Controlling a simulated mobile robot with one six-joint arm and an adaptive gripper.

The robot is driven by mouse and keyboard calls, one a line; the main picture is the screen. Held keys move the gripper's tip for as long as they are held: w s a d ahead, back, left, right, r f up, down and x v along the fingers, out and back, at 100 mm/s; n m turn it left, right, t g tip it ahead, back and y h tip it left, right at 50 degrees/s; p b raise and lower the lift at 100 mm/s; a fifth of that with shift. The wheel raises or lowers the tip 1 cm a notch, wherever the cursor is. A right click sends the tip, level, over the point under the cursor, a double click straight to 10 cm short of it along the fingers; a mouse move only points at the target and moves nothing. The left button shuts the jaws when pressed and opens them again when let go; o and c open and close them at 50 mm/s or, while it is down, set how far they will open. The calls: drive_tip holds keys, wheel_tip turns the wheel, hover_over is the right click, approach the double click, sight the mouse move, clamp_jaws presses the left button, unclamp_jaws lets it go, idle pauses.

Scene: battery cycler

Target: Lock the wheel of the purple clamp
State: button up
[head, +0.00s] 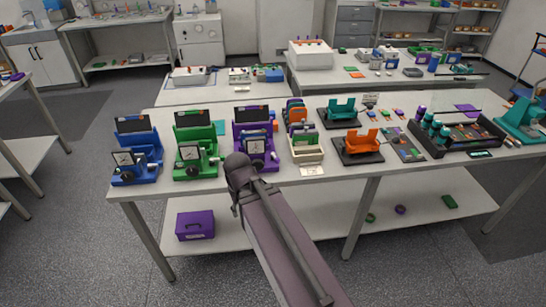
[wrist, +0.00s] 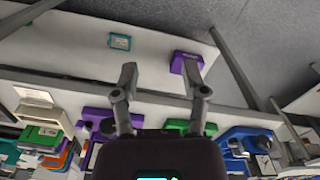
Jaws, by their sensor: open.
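The purple clamp (head: 267,137) stands on the front left of the bench, the rightmost of three similar clamps. The fingers are not distinguishable in the head view.
The green clamp (head: 207,133) and blue clamp (head: 149,141) stand left of the purple one. A cream bin (head: 306,153) with upright coloured pieces stands close on its right. Orange and teal holders (head: 359,143) sit further right. A purple box (head: 195,225) lies on the lower shelf.

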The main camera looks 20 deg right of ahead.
drive_tip(key=shift+d, duration=0.4)
drive_tip(key=shift+o, duration=0.5)
drive_tip(key=t+p, duration=0.4)
drive_tip(key=t, duration=0.1)
approach(278, 159)
wheel_tip(278, 159, up, 4)
drive_tip(key=shift+s+a+m, duration=0.15)
drive_tip(key=shift+s+m, duration=0.15)
drive_tip(key=shift+s, duration=0.2)
drive_tip(key=shift+f+b, duration=0.1)
drive_tip(key=shift+b, duration=0.2)
drive_tip(key=b+x, duration=1.2)
drive_tip(key=x, duration=0.1)
drive_tip(key=shift+s+f, duration=0.1)
drive_tip(key=shift+f, duration=0.25)
